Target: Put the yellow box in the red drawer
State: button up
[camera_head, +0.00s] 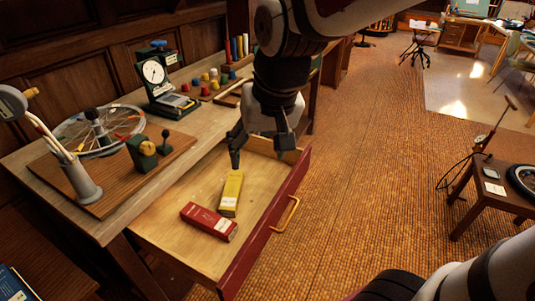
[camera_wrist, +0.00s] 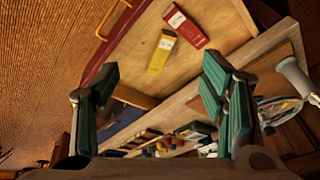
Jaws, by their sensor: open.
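The yellow box (camera_head: 232,190) lies inside the open red drawer (camera_head: 262,232), on its bare wooden floor. It also shows in the wrist view (camera_wrist: 161,51). A red box (camera_head: 209,221) lies beside it in the drawer and shows in the wrist view (camera_wrist: 186,26). My gripper (camera_head: 259,148) is above the back part of the drawer, apart from both boxes. In the wrist view its two dark green fingers (camera_wrist: 163,88) are spread wide with nothing between them. The drawer's yellow handle (camera_head: 285,215) is on its red front.
The workbench (camera_head: 200,148) behind the drawer holds a dial gauge (camera_head: 155,75), a wheel (camera_head: 100,130), a grey cup (camera_head: 80,182) and several coloured pieces. A small dark table (camera_head: 490,195) stands at right. The floor between is clear.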

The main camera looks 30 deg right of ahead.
jog(key=s+r+n, duration=0.2)
jog(key=s, duration=1.1)
jog(key=shift+s+d+r, duration=0.25)
jog(key=shift+s+d, duration=0.05)
jog(key=shift+s, duration=0.1)
jog(key=shift+r, duration=0.2)
